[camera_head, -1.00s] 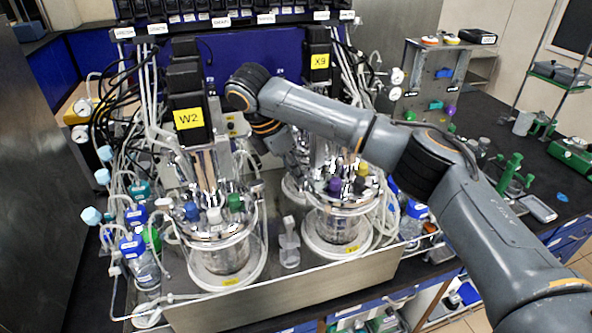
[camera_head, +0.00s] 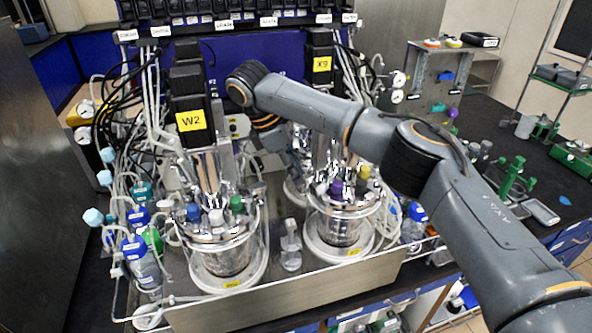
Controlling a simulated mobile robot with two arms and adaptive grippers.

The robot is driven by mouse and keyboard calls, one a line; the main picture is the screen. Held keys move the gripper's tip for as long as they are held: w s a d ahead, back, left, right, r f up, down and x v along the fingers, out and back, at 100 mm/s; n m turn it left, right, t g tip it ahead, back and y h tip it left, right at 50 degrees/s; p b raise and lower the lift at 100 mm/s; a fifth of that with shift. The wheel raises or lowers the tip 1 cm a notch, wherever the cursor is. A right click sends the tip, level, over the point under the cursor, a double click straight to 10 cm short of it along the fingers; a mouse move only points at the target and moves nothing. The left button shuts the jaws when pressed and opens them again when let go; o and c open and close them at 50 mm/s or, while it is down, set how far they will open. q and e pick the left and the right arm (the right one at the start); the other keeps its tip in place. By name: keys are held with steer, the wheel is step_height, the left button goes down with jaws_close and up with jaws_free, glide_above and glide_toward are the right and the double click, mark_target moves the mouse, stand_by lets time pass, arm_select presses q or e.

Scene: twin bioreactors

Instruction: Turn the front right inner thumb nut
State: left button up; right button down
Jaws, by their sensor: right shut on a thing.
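The right bioreactor, labelled X9 (camera_head: 322,64), has a shiny metal lid with coloured caps above a glass vessel (camera_head: 340,232). My right arm reaches across in front of it, and its wrist bends down between the two reactors. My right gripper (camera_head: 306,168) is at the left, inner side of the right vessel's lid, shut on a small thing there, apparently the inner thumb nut. The nut and the fingertips are too small and too hidden among shiny metal to make out clearly. My left gripper is out of view.
The left bioreactor, labelled W2 (camera_head: 190,121), stands close beside my right wrist. Tubes and blue-capped bottles (camera_head: 134,247) crowd the left side. Both reactors stand in a metal tray (camera_head: 290,298).

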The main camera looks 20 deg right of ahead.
steer(key=shift+r, duration=0.1)
steer(key=c, duration=1.2)
jaws_free()
steer(key=shift+a, duration=0.1)
steer(key=shift+v, duration=5.95)
